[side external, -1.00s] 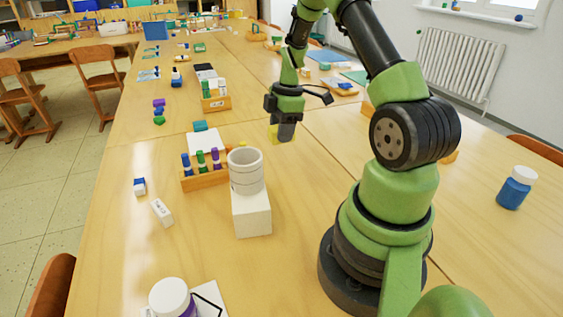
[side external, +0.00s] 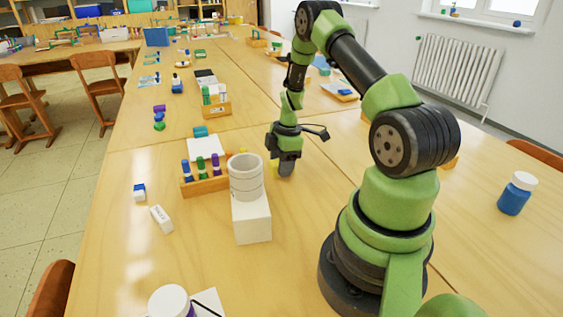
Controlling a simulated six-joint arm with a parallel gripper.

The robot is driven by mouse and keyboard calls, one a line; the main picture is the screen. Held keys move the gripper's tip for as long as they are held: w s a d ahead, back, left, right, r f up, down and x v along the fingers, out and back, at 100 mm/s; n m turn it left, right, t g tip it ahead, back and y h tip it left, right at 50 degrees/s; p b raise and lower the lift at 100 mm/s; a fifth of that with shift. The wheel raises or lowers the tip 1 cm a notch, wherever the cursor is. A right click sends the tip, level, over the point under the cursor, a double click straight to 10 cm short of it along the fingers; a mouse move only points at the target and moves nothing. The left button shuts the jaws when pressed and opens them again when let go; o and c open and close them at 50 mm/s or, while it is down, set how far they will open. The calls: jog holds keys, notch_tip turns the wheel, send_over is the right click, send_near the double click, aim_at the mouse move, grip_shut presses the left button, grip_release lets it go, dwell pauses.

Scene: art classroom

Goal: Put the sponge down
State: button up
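The yellow sponge (side external: 275,167) shows only as a narrow strip at the left of my gripper's fingers; the fingers hide the rest. My gripper (side external: 284,168) points down, low over the wooden table, behind and to the right of the white cup. It appears shut on the sponge. I cannot tell whether the sponge touches the table top.
A white ribbed cup (side external: 245,178) stands on a white block (side external: 251,217) close to my gripper. A wooden rack (side external: 205,186) of coloured markers is left of it. A blue bottle (side external: 516,193) stands far right. The table (side external: 330,185) right of my gripper is clear.

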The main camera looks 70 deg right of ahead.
jog(key=shift+o, duration=1.3)
notch_tip(320, 180, up, 12)
jog(key=s+d, duration=0.1)
jog(key=w+a+r+m+t, duration=0.1)
jog(key=w+a+r+m, duration=0.15)
jog(key=a+r, duration=0.6)
jog(key=s+a+r+m+t, duration=0.2)
jog(key=s+a+r+m, duration=0.3)
jog(key=a, duration=0.3)
jog(key=s+a+r+m+t, duration=0.3)
jog(key=s+a+r+m, duration=0.2)
jog(key=s+a, duration=0.3)
jog(key=shift+a+y, duration=0.4)
jog(key=shift+a, duration=0.3)
jog(key=shift+s+m, duration=0.1)
jog(key=shift+m, duration=0.15)
